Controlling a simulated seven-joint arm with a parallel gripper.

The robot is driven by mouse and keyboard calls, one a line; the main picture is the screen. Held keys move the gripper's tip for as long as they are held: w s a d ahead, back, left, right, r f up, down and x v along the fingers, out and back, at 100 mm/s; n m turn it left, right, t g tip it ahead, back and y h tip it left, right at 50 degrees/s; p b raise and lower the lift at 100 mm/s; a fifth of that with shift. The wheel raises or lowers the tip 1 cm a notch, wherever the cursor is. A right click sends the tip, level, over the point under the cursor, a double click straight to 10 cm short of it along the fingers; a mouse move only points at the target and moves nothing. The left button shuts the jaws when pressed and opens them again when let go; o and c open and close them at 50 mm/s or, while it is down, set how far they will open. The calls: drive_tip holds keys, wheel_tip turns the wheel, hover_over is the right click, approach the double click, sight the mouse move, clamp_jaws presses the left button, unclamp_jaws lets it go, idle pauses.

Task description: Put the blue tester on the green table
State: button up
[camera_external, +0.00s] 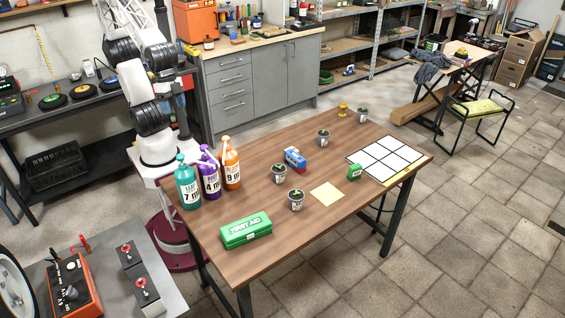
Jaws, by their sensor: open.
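A small blue device with a whitish part, which looks like the blue tester (294,157), stands on the brown wooden table (310,225) near its middle. I see no table with a green top; the central table is brown. A green block-like item (354,172) stands to the right of the blue device, by a white grid sheet (385,160). My arm rises at the left behind the table, and its end is not visible in the picture. My gripper is not in view, so nothing shows in its grasp.
Teal (188,186), purple (210,178) and orange (231,167) bottles stand at the table's left. A green first aid box (246,230) lies in front. Several small plant pots (296,199) surround the blue device.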

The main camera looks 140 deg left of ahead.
drive_tip(key=w+a+f+n, duration=0.3)
drive_tip(key=w+a+n, duration=0.45)
drive_tip(key=w, duration=0.25)
drive_tip(key=n, duration=2.4)
hover_over(295, 155)
drive_tip(key=s, duration=0.1)
drive_tip(key=shift+m+t, duration=0.25)
drive_tip(key=shift+t, duration=0.05)
drive_tip(key=f, duration=1.9)
drive_tip(key=shift+s+a+f, duration=0.1)
drive_tip(key=shift+s+a, duration=0.1)
drive_tip(key=shift+x, duration=1.25)
drive_tip(key=shift+f, duration=0.1)
drive_tip(key=shift+x, duration=2.55)
drive_tip(key=shift+d, duration=0.1)
